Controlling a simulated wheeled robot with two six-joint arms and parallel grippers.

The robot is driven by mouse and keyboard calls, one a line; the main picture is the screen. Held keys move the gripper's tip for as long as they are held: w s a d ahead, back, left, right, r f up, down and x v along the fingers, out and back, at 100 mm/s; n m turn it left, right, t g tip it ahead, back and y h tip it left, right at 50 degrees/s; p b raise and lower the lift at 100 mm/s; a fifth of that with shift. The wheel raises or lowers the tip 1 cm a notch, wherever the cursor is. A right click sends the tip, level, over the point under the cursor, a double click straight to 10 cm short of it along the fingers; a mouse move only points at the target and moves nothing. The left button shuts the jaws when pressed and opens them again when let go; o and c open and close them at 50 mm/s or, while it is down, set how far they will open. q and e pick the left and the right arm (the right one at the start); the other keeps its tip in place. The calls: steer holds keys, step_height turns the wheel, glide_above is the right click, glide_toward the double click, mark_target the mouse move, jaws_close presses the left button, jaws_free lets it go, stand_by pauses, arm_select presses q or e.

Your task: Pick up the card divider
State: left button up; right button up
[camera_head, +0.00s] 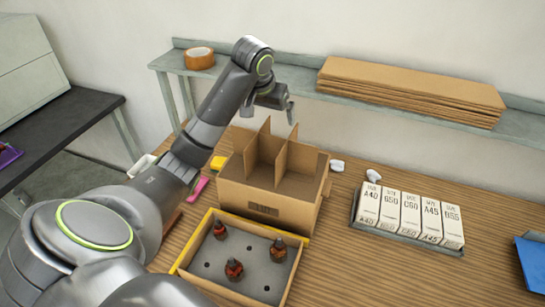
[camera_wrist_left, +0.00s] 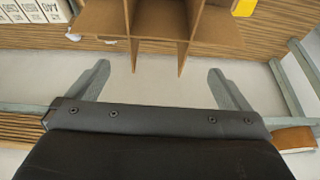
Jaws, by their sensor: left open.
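The card divider (camera_head: 265,143) is a crossed set of brown cardboard panels, standing in the open cardboard box (camera_head: 262,210) with its panel tops above the rim. In the left wrist view the divider (camera_wrist_left: 181,50) shows at the top, its panels crossing. My left gripper (camera_head: 290,112) is above and behind the box, near the shelf edge. In the left wrist view my left gripper (camera_wrist_left: 160,78) is open with its two fingers wide apart. Nothing is between them, and the divider is ahead of them. My right gripper is not in view.
A tray (camera_head: 183,264) with three reddish-brown parts stands in front of the box. Several labelled cartons (camera_head: 410,210) stand at right. Flat cardboard sheets (camera_head: 410,90) and a tape roll (camera_head: 199,58) lie on the shelf (camera_head: 300,79). A blue bin (camera_head: 533,265) is at far right.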

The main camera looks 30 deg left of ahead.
mark_target(276, 138)
arm_select(q)
steer(key=shift+p+x, duration=0.55)
steer(key=shift+x, duration=6.6)
steer(key=c, duration=0.8)
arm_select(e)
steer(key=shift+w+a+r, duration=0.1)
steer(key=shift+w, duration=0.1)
